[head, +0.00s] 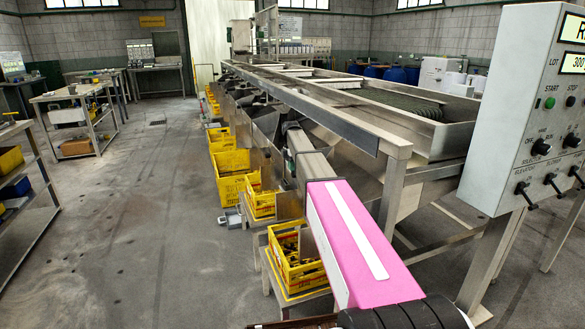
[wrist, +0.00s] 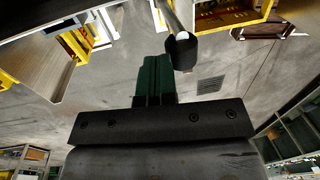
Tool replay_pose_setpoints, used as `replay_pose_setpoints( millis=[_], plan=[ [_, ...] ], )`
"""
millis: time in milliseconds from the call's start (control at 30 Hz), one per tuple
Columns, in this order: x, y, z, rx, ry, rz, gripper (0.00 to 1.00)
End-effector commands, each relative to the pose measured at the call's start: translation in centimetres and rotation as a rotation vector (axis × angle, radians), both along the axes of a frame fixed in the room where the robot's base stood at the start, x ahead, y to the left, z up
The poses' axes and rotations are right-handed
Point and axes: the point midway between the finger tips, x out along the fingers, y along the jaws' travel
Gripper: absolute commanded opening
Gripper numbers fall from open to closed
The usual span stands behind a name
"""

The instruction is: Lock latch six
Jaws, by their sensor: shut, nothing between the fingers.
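In the wrist view my gripper (wrist: 154,62) has its green fingers together and empty. A metal rod with a dark rounded grip (wrist: 182,52), which looks like a latch handle, is just to the right of the fingertips. The fingers and the grip look very close; I cannot tell whether they touch. No number shows, so I cannot tell which latch it is. In the head view the roller sizer (head: 338,110) runs away from me. My pink arm link reaches along its left side and hides my fingers and the latches there.
Yellow crates (head: 231,163) stand low along the sizer's left side; a near one (head: 297,262) sits on a stand beside my arm. A control panel (head: 530,110) is at the right. The floor (head: 150,220) to the left is mostly clear, with benches and shelves beyond.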

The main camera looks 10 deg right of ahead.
Motion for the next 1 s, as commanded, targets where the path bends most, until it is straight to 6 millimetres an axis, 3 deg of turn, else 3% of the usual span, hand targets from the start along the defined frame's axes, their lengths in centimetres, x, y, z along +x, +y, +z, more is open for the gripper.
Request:
replay_pose_setpoints(
  millis=[667, 1000],
  plan=[
    [-2.1, -0.4, 0.2, 0.027, -0.138, 0.000, 0.00],
    [-5.0, -0.8, 0.0, 0.053, -0.265, -0.001, 0.00]
  ],
)
